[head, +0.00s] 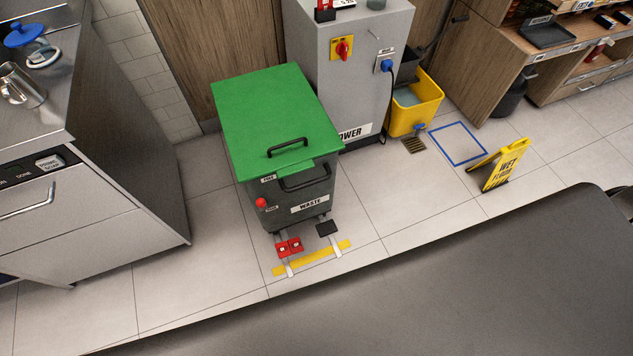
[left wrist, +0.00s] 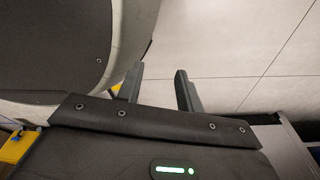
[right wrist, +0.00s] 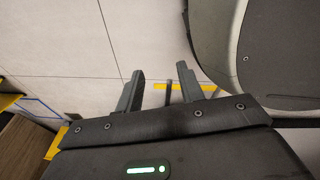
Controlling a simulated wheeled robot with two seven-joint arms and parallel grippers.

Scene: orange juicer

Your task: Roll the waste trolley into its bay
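The waste trolley (head: 285,195) is a dark grey bin with a green lid (head: 275,115), labelled WASTE, standing upright on the floor left of the grey power cabinet. A black handle (head: 306,183) is on its front and another is on the lid. Neither gripper shows in the head view. My left gripper (left wrist: 159,72) is open and empty over floor in the left wrist view. My right gripper (right wrist: 158,72) is open and empty in the right wrist view.
The power cabinet (head: 350,80) stands right of the trolley. A yellow bucket (head: 416,103), a blue floor outline (head: 458,144) and a wet floor sign (head: 504,165) are further right. A steel counter (head: 110,130) is at left. Tiled floor in front is clear.

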